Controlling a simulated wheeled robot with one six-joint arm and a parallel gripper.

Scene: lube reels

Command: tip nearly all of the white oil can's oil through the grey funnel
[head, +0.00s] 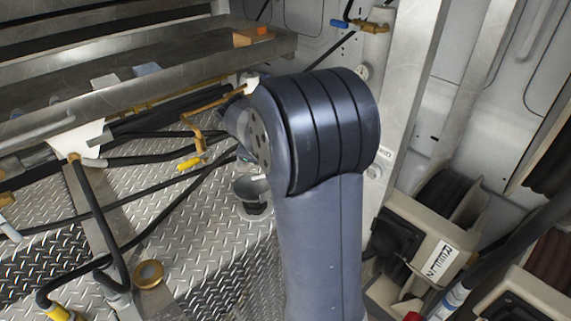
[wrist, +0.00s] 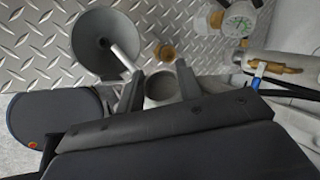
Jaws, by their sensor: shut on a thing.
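In the wrist view, my gripper (wrist: 160,86) is shut on the white oil can (wrist: 161,88), whose round grey-looking body shows between the two dark fingers. A pale spout (wrist: 124,57) reaches up and left from beside the fingers, with its end over the grey funnel's mouth. The grey funnel (wrist: 92,36) is a wide cone above the tread-plate floor. In the head view, the funnel (head: 245,186) shows just left of my arm, with a small pale piece at its mouth. My arm hides the gripper and most of the can there. I cannot see any oil flowing.
Hoses and a yellow-handled valve (head: 191,162) lie left of the funnel. A brass disc (head: 148,273) lies at lower left. Metal shelves (head: 150,85) cross the upper left, and hose reels (head: 425,240) stand at right. A gauge (wrist: 239,26) shows in the wrist view.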

